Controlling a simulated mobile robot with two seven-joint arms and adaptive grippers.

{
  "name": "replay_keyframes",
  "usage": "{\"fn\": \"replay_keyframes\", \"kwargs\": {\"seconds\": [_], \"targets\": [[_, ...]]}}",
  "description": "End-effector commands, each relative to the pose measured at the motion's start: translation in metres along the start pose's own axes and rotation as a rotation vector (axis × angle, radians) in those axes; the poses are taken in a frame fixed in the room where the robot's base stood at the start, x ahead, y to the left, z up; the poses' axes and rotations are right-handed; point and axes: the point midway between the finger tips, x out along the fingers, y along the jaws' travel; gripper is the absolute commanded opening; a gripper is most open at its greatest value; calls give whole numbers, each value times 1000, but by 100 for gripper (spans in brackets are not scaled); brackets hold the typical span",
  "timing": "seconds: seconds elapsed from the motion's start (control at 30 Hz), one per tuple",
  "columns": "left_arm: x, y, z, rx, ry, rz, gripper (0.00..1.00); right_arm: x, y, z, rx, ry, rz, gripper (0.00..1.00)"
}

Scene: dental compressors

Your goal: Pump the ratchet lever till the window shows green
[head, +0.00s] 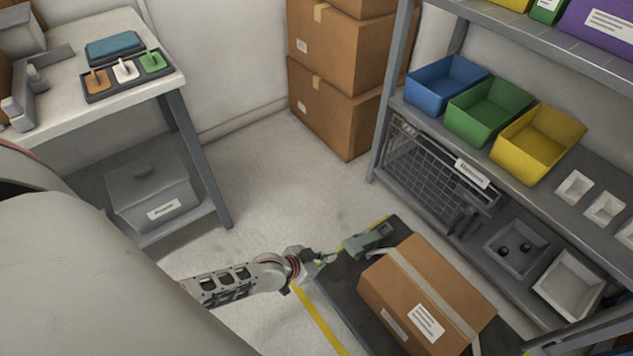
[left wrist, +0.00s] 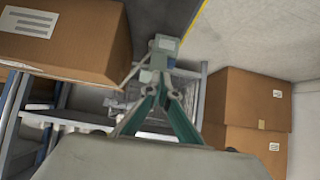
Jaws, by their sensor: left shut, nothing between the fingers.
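The ratchet (head: 369,238) is a small grey-green device at the back edge of a dark platform, beside a strapped cardboard box (head: 415,300). In the left wrist view the ratchet (left wrist: 164,46) lies just beyond my fingertips. I cannot make out its lever separately, nor the window or its colour. My left gripper (head: 328,259) is left of the ratchet in the head view, close to it. Its fingers (left wrist: 160,84) meet at the tips with nothing between them; I cannot tell whether they touch the ratchet. My right gripper is not in view.
A shelf rack (head: 560,215) with coloured bins and trays stands right of the platform (head: 336,284). Stacked cartons (head: 335,105) stand at the back. A workbench (head: 130,115) is at the left. Floor between bench and platform is clear, with yellow tape (head: 320,322) along the platform.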

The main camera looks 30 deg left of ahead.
Motion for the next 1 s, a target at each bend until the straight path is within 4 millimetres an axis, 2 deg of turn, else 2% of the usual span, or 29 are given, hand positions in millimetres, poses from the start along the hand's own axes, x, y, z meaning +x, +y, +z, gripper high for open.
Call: {"fn": "replay_keyframes", "kwargs": {"seconds": [0.1, 0.3, 1.0], "targets": [[-17, -2, 1, 2, 6, -2, 0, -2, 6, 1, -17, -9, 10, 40], [-30, -1, 9, 0, 6, -1, 0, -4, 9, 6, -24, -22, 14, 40], [-32, 0, 11, -1, 5, 0, 0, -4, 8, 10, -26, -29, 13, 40]]}}
